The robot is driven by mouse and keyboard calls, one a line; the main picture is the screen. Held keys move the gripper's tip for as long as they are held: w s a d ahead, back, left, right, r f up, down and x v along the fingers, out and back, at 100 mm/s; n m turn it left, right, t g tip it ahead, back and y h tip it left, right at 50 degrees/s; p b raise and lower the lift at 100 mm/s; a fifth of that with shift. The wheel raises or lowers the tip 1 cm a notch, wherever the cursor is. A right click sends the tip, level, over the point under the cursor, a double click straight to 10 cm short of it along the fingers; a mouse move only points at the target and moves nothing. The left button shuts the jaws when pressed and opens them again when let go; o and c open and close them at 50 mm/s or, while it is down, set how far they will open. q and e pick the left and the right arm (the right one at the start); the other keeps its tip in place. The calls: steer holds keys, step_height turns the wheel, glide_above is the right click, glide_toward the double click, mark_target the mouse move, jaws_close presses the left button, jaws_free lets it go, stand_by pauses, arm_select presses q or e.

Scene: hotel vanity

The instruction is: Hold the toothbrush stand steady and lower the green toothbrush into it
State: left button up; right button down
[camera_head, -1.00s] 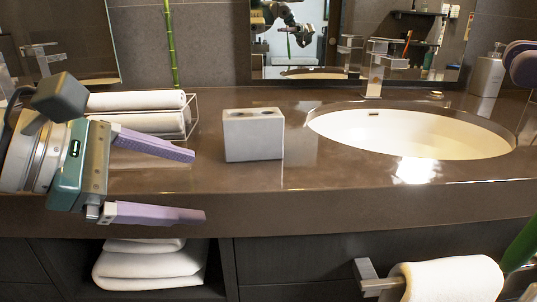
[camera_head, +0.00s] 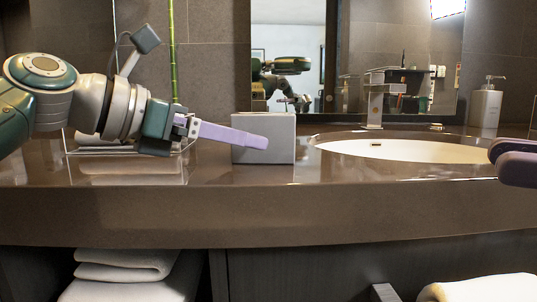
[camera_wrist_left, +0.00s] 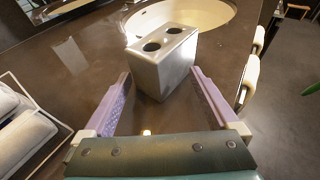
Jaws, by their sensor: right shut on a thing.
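The toothbrush stand (camera_head: 278,130) is a pale grey block on the counter, left of the basin. The left wrist view shows it upright (camera_wrist_left: 165,72) with two round holes in its top, both empty. My left gripper (camera_head: 264,142) is open, low over the counter. In the left wrist view its purple fingers (camera_wrist_left: 160,78) are spread, with tips at either side of the stand; contact is unclear. My right gripper (camera_head: 492,155) is at the right edge, its purple fingers close together. What it holds cannot be made out. I cannot make out the green toothbrush.
The basin (camera_head: 400,150) and tap (camera_head: 374,105) are right of the stand. A soap dispenser (camera_head: 486,107) stands at the back right. A wire rack (camera_wrist_left: 30,118) with rolled towels is left of the stand. The counter's front edge (camera_head: 300,232) is clear.

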arm_select(q)
steer(key=shift+x, duration=1.2)
jaws_close()
steer(key=c, duration=1.5)
jaws_free()
steer(key=o, duration=1.6)
